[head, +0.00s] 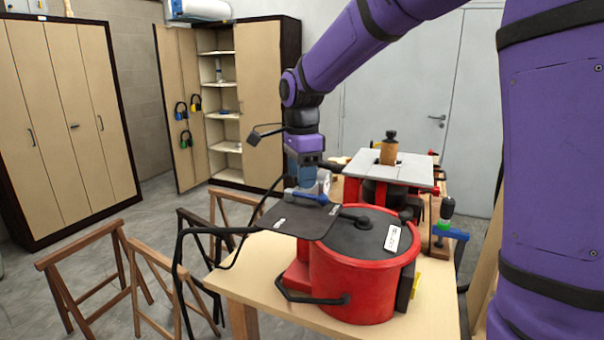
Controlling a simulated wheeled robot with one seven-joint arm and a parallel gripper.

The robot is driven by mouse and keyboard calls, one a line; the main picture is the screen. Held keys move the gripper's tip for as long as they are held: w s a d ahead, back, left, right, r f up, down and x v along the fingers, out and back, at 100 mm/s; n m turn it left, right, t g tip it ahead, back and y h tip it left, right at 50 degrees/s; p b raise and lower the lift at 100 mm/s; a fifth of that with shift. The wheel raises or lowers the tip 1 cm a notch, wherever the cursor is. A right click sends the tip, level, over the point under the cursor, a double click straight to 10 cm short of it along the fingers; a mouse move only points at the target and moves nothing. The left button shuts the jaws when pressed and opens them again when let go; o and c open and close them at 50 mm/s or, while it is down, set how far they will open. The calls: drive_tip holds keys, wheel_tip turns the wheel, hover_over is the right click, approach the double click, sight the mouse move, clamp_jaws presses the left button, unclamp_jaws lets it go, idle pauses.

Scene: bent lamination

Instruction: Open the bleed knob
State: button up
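A red round vessel (352,278) with a black lid (366,232) and a white label stands on the light wooden table. A dark flat plate (290,221) extends to the left of its lid. A small blue handle-like part (311,197) lies just above this plate, at my gripper. I cannot tell for sure which part is the bleed knob. My gripper (318,190) points down at the end of my purple arm, close over the back of the plate and left of the lid's centre. Its fingers are small and partly hidden, so their opening and any contact are unclear.
Behind the vessel stands a red machine with a grey top (405,168). A black cable (180,270) loops at the table's left edge. Wooden trestles (95,270) stand on the floor left; cabinets (65,120) line the back.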

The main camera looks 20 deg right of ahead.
drive_tip(key=c, duration=0.6)
